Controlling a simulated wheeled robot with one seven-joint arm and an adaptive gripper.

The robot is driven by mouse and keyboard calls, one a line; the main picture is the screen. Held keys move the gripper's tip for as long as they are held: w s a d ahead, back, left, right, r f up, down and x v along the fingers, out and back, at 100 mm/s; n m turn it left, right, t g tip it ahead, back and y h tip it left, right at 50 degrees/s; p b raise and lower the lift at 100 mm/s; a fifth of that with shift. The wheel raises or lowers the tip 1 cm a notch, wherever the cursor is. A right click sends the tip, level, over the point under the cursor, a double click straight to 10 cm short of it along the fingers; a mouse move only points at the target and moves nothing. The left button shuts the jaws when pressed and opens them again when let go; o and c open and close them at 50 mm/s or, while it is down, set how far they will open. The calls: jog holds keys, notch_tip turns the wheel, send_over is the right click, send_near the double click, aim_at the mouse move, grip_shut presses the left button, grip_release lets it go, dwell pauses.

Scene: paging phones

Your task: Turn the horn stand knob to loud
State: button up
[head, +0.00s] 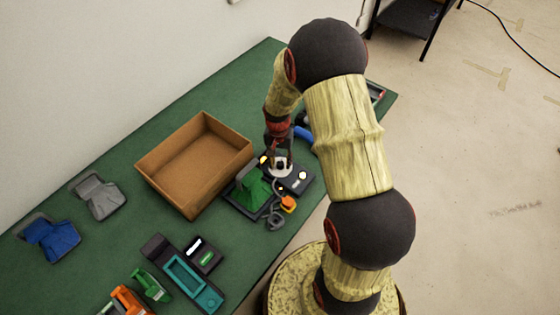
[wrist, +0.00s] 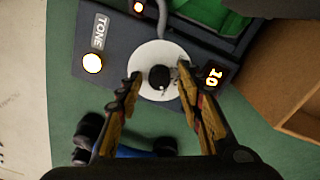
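The horn stand (head: 232,201) stands near the table's right end, with a green horn (head: 254,192) on its dark base. Its dark control box (head: 300,184) shows in the wrist view (wrist: 75,55), with a TONE label, a lit round button (wrist: 93,63) and a small display (wrist: 213,77) that appears to read 10. A round black knob (wrist: 159,77) sits on a white dial (wrist: 153,55). My gripper (wrist: 160,76) is over the dial, its fingers apart on either side of the knob, with gaps visible. In the head view my gripper (head: 278,158) partly hides the dial.
An open brown box (head: 190,205) stands left of the horn stand. An orange item (head: 288,203) and a grey cable lie in front of it. A blue handset (head: 304,133) is behind. Blue, grey, green and orange items and a teal-framed device (head: 188,275) lie farther left.

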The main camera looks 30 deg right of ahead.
aim_at(279, 163)
jog(key=shift+r, duration=0.1)
notch_tip(279, 163, up, 12)
dwell(0.7)
jog(key=shift+w+a, duration=0.1)
dwell(0.4)
jog(key=s+a+r+n+t, duration=0.3)
jog(key=s+a+r, duration=0.4)
jog(key=s+r, duration=0.3)
jog(key=s+a+r+n+t, duration=0.2)
jog(key=s+a+r+n, duration=0.4)
jog(key=s+r, duration=0.4)
notch_tip(279, 163, up, 2)
jog(key=shift+s+a+r+t+b, duration=0.1)
jog(key=shift+s+a+t+b, duration=0.1)
jog(key=shift+a+t+b, duration=0.25)
dwell(0.4)
